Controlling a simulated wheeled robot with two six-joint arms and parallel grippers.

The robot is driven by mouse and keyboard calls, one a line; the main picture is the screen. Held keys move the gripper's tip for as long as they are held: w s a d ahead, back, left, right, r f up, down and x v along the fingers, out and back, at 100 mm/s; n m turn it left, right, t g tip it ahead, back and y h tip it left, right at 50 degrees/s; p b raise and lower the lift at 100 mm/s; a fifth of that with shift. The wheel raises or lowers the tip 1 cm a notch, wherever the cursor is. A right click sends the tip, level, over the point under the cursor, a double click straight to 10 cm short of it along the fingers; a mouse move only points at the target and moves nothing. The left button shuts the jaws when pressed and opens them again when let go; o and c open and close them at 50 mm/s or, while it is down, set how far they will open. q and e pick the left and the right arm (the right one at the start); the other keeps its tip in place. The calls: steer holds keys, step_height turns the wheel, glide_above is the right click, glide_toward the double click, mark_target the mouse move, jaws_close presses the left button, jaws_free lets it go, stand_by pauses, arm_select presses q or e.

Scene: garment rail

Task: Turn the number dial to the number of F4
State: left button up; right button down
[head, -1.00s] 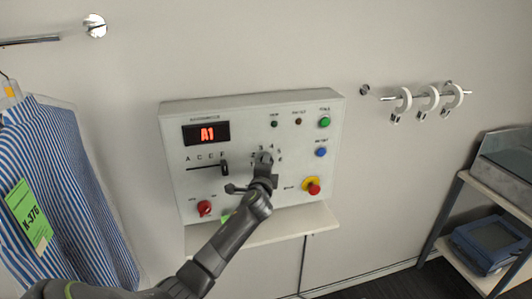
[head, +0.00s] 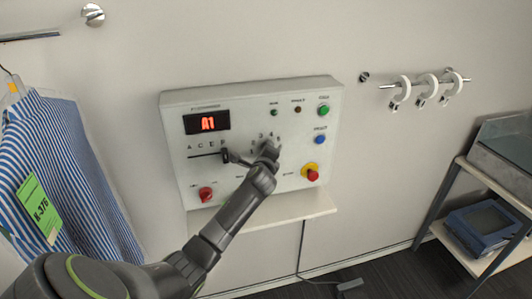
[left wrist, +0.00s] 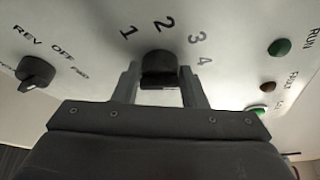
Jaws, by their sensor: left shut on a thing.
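The number dial is a black knob (left wrist: 158,66) on the white control panel (head: 177,110). In the left wrist view the printed numbers 1 to 4 arc above it. My left gripper (head: 269,149) is shut on this dial, with one finger on each side of it. In the head view the gripper mostly hides the dial, and its pointer direction is not clear. The red display (head: 208,123) appears to read A1. The letter slider knob (head: 227,155) is near the F end of its slot. My right gripper is out of view.
A shelf (head: 300,207) juts out below. A striped shirt (head: 62,175) hangs left; white rings (head: 427,93) hang right.

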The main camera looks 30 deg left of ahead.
arm_select(q)
steer(key=shift+f, duration=0.1)
steer(key=o, duration=0.9)
steer(key=shift+b+v, duration=2.2)
steer(key=shift+v, duration=6.55)
